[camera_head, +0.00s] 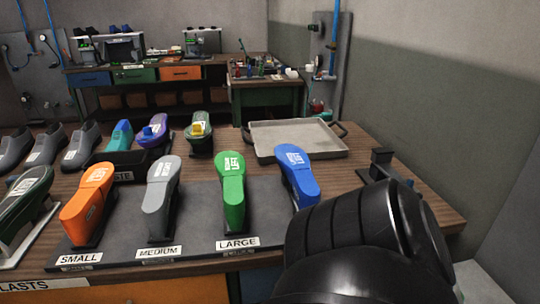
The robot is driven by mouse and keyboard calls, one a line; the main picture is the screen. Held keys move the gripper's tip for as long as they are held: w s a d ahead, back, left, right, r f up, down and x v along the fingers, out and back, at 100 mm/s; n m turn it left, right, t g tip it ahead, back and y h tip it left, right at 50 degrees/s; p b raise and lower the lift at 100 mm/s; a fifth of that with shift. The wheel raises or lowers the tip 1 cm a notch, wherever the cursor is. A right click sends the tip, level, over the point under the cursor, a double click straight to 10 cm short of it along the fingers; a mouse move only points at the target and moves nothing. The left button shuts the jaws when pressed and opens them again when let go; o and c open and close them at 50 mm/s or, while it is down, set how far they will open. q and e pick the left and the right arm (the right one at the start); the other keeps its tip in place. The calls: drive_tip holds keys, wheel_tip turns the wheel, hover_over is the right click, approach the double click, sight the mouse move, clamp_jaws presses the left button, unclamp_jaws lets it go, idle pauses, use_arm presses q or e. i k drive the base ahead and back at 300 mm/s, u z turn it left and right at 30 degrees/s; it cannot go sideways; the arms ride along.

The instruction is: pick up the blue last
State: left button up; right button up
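The blue last (296,173) stands upright on a peg at the right end of the dark display board (203,231), to the right of the green last. My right arm, a large black rounded link, fills the lower right and lies in front of the board's right corner, hiding the foot of the blue last's stand. The fingers of my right gripper do not show. My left gripper is not in view.
Green (232,189), grey (161,194) and orange (87,202) lasts stand left of the blue one. A grey tray (297,153) lies behind it. A small black fixture (381,163) stands near the table's right edge. Shoes (46,148) and more lasts are at back left.

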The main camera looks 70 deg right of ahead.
sight(297, 179)
drive_tip(key=u, duration=0.1)
drive_tip(key=k, duration=0.35)
drive_tip(key=z, duration=1.2)
drive_tip(key=i, duration=0.4)
drive_tip(key=z, duration=0.45)
